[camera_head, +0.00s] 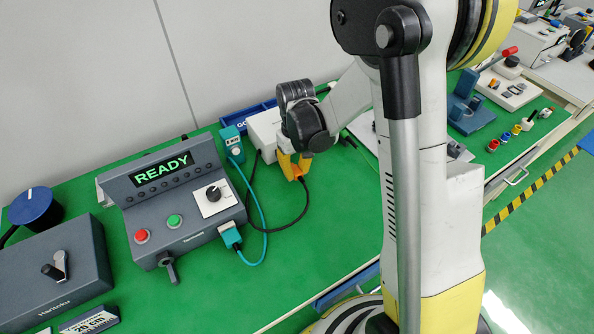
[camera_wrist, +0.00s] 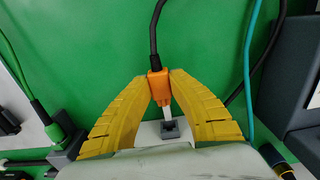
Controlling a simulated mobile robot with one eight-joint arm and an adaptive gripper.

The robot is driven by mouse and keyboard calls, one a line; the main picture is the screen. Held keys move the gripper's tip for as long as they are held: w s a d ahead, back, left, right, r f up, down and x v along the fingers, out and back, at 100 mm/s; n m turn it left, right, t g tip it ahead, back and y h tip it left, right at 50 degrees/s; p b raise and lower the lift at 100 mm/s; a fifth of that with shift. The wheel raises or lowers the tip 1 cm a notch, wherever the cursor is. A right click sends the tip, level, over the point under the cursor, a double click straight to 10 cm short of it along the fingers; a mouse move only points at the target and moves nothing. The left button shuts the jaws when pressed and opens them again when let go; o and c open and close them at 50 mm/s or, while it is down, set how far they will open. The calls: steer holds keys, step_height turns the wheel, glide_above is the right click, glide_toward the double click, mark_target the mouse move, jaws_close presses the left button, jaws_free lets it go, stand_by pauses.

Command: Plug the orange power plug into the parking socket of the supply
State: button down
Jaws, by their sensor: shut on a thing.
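The orange power plug (camera_wrist: 158,88) is held between the tips of the two yellow fingers of my gripper (camera_wrist: 159,76). A black cord leaves its top, and its pale nose points down toward a small grey socket (camera_wrist: 171,130) on the white supply box. I cannot tell whether the nose enters the socket or stops just short of it. In the head view my gripper (camera_head: 293,165) is beside the white supply box (camera_head: 264,132), with the black cord looping below. My wrist and arm hide the socket there.
A grey console (camera_head: 180,200) reading READY stands left, with a teal plug (camera_head: 231,237) and teal cable at its right side. A teal box (camera_head: 232,143) stands left of the supply. A green plug (camera_wrist: 60,133) shows in the wrist view. The green table front is clear.

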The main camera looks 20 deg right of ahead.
steer(key=shift+w, duration=0.1)
steer(key=shift+w+a, duration=0.2)
steer(key=shift+w, duration=0.6)
steer(key=shift+w+a, duration=0.15)
steer(key=shift+w, duration=0.65)
steer(key=shift+w+a+b, duration=0.25)
steer(key=shift+w+b, duration=0.2)
steer(key=shift+w, duration=0.8)
stand_by(0.9)
steer(key=c, duration=1.2)
jaws_free()
steer(key=shift+c, duration=0.2)
step_height(320, 180, up, 12)
